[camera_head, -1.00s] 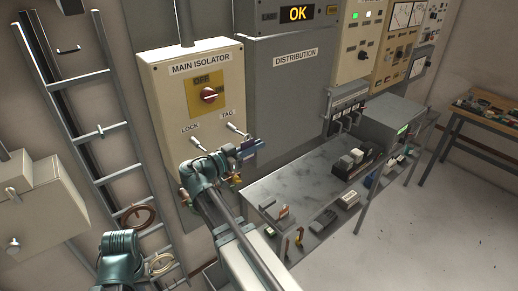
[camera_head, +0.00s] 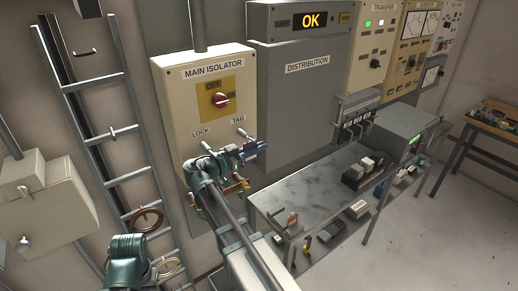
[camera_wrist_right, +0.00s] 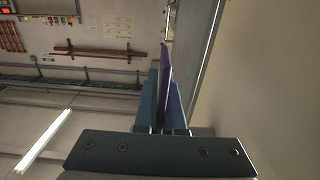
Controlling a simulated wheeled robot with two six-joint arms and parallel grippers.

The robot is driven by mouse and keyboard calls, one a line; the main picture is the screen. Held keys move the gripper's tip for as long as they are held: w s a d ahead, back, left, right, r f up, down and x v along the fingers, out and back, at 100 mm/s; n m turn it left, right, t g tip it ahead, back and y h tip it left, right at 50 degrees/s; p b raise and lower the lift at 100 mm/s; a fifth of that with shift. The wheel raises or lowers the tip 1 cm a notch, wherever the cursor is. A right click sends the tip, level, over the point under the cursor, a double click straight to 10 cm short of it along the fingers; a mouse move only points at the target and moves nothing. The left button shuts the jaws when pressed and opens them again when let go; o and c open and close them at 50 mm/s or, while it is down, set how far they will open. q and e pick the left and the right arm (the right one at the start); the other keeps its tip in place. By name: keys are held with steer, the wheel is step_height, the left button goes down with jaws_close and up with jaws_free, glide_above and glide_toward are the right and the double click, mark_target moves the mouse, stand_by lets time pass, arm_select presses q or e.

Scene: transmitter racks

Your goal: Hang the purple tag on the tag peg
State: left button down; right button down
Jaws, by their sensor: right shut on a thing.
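The purple tag (camera_wrist_right: 165,75) is a thin plate held between the two blue fingers of my right gripper (camera_wrist_right: 164,105) in the right wrist view. In the head view my right gripper (camera_head: 250,151) is in front of the isolator panel, just below and right of the tag peg (camera_head: 242,133). A little of the purple tag (camera_head: 262,146) shows at its fingertips. The peg sticks out under the TAG label; I cannot tell whether the tag touches it. My left arm shows at the lower left, but its gripper fingers are not visible.
The main isolator box (camera_head: 190,105) has a red switch (camera_head: 221,99) and a lock peg (camera_head: 206,146) left of the tag peg. A grey distribution cabinet (camera_head: 300,110) stands to the right. Below it a bench (camera_head: 310,195) holds several small parts. A ladder (camera_head: 118,130) leans at left.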

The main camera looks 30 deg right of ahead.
stand_by(0.3)
steer(key=c, duration=0.9)
jaws_free()
steer(key=shift+c, duration=0.2)
